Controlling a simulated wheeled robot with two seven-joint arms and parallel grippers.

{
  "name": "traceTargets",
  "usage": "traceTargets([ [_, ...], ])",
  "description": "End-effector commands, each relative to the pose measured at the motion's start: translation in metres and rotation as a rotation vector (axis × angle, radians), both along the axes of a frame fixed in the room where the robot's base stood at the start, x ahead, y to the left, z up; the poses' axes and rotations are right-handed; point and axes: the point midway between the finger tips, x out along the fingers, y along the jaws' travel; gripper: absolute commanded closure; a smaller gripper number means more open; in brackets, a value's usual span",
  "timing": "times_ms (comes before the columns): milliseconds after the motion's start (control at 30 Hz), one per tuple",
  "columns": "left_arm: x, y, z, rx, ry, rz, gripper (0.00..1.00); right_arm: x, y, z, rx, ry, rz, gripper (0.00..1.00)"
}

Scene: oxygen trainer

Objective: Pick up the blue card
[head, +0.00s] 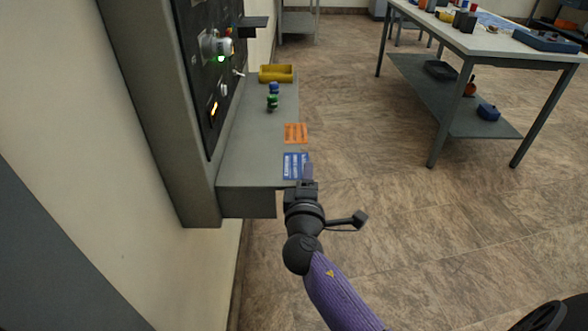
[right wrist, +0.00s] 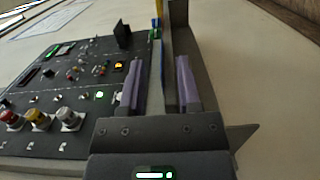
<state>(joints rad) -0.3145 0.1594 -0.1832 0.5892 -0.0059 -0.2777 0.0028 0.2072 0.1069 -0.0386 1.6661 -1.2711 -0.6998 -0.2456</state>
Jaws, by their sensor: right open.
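The blue card (head: 293,166) lies flat near the front end of the grey shelf, with white markings on it. My right gripper (head: 307,170) is at the card's right edge in the head view, its fingers partly over or beside that edge; I cannot tell whether they touch it. In the right wrist view my right gripper (right wrist: 160,85) is open, with two purple fingers apart and the shelf edge between them. A thin blue strip beyond the fingers may be the card. My left gripper is not in view.
An orange card (head: 296,133) lies behind the blue one. A dark control panel (head: 205,70) rises at the left. Floor is open to the right, before a table (head: 480,45).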

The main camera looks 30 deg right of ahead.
Motion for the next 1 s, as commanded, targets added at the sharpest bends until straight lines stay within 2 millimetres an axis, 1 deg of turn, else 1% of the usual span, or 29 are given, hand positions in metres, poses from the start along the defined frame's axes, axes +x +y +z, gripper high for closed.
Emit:
traceTargets([
  [33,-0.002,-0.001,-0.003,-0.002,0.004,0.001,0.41,0.006,-0.005,-0.002,-0.002,0.000,-0.002,0.57],
  [100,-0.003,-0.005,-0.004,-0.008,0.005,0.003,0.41,0.011,-0.009,-0.001,-0.002,0.001,0.000,0.57],
  [200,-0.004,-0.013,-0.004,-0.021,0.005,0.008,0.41,0.012,-0.010,0.000,0.000,0.001,0.001,0.57],
  [300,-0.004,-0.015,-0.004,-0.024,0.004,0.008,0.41,0.012,-0.009,0.000,0.000,0.001,0.001,0.57],
  [333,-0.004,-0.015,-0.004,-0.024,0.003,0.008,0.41,0.012,-0.009,0.000,0.000,0.001,0.001,0.61],
  [367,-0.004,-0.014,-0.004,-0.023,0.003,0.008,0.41,0.012,-0.009,0.000,0.000,0.001,0.001,0.68],
  [400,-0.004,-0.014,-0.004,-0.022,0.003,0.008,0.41,0.012,-0.009,0.000,0.000,0.001,0.001,0.76],
  [467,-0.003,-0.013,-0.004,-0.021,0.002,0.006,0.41,0.012,-0.009,0.000,0.000,0.002,0.001,0.89],
  [500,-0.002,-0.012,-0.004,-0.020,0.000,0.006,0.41,0.012,-0.009,0.000,0.000,0.002,0.001,0.97],
  [533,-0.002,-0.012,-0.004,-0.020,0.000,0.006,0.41,0.012,-0.009,0.000,0.000,0.002,0.001,1.00],
  [767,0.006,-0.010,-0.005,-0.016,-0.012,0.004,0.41,0.012,-0.009,-0.001,0.000,0.002,0.001,1.00],
  [933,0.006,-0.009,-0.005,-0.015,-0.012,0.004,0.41,0.012,-0.009,-0.001,0.000,0.002,0.001,1.00],
  [1000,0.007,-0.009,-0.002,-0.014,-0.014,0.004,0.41,0.012,-0.009,0.005,0.001,0.001,0.001,1.00],
])
